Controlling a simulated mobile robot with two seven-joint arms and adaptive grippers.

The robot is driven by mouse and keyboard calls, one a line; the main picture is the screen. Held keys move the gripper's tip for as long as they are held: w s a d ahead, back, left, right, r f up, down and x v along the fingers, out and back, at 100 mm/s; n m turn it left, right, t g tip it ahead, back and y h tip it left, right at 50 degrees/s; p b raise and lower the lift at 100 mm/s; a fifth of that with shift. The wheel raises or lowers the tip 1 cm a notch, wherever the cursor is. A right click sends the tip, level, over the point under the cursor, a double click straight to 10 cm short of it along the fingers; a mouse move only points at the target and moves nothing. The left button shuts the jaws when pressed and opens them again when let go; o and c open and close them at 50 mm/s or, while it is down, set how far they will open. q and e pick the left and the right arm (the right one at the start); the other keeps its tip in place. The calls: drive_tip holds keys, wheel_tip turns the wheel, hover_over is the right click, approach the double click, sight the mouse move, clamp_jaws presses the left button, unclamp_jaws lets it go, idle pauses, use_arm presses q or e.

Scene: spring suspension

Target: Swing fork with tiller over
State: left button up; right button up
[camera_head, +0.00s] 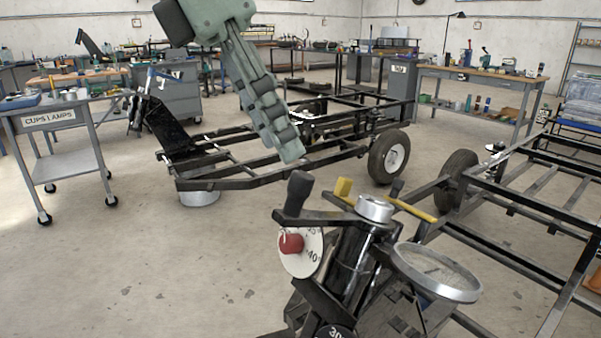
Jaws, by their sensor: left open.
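My left gripper (284,145), greenish grey, reaches down from the top of the head view and holds nothing. It is open; its fingers overlap in this view, so the gap is hard to see. Below it, in the foreground, stands a black steering-like assembly (352,262) with a silver cap (374,208). A lever with a black grip (299,188) sticks out to its left, and a yellow handle (412,210) to its right. A white dial (300,250) with a red knob (291,243) is on its left side. The gripper is apart from it. I cannot make out the fork clearly.
A round grey-rimmed dish (436,271) sits at the assembly's right. A black frame with a wheel (388,158) stands behind, and another frame (535,190) at right. A grey cart (70,130) is at left. The floor at front left is clear.

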sight(293, 172)
use_arm(q)
drive_tip(key=x, duration=0.7)
drive_tip(key=shift+f, duration=0.35)
clamp_jaws()
